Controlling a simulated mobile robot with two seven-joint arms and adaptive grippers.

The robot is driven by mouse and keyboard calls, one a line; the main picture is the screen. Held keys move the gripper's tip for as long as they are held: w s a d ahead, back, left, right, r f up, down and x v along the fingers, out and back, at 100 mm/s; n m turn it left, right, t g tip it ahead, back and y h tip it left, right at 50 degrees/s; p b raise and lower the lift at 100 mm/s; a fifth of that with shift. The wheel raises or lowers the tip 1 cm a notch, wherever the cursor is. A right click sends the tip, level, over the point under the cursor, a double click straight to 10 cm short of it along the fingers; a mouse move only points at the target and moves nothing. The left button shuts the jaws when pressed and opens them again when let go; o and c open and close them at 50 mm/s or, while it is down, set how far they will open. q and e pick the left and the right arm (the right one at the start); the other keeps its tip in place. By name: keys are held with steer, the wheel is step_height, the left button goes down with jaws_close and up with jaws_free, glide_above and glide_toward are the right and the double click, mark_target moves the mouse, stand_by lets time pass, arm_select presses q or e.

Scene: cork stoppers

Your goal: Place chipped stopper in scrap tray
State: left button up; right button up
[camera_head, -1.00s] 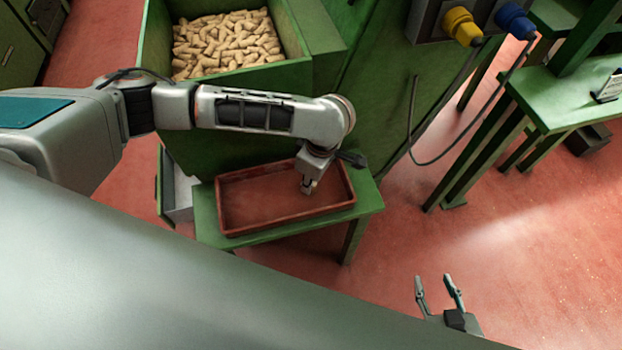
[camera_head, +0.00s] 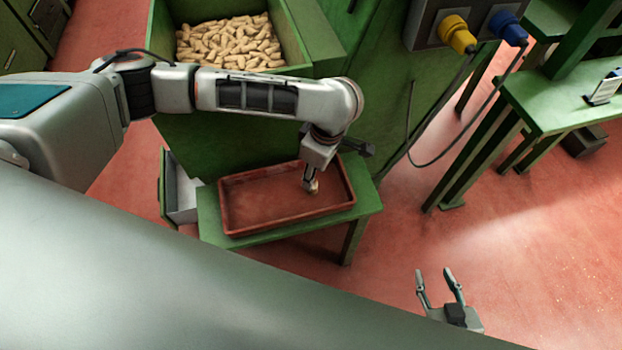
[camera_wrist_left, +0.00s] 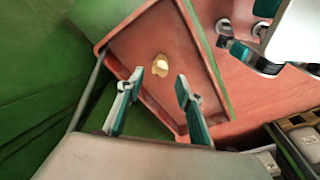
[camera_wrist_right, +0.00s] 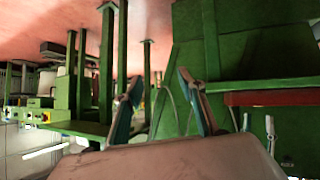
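The scrap tray (camera_head: 245,232) is a shallow red-brown tray on a small green stand; its rim also shows in the left wrist view (camera_wrist_left: 207,62). A tan stopper with a pale patch (camera_wrist_left: 160,65) lies on the tray floor in the left wrist view, beyond my left fingertips and apart from them. My left gripper (camera_wrist_left: 160,77) is open and empty; in the head view it points down over the tray's right part (camera_head: 311,187) and hides much of the spot below. My right gripper (camera_head: 435,274) is open and empty, away from the tray at the lower right; its spread fingers show in the right wrist view (camera_wrist_right: 159,78).
A green bin (camera_head: 165,45) full of stoppers (camera_head: 230,42) stands behind the tray. A grey open drawer or box (camera_head: 183,195) is left of the stand. A green table (camera_head: 555,105) is at the right. The red floor between is clear.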

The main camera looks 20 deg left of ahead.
arm_select(q)
step_height(320, 180, up, 6)
steer(key=p, duration=0.1)
steer(key=shift+s+d, duration=0.15)
steer(key=shift+d, duration=0.3)
arm_select(e)
steer(key=shift+s+a, duration=0.35)
steer(key=shift+s, duration=0.3)
arm_select(q)
steer(key=shift+r, duration=0.1)
arm_select(e)
steer(key=shift+w+d+r, duration=0.15)
steer(key=shift+w+r, duration=0.1)
steer(key=shift+w, duration=0.05)
steer(key=shift+r, duration=0.1)
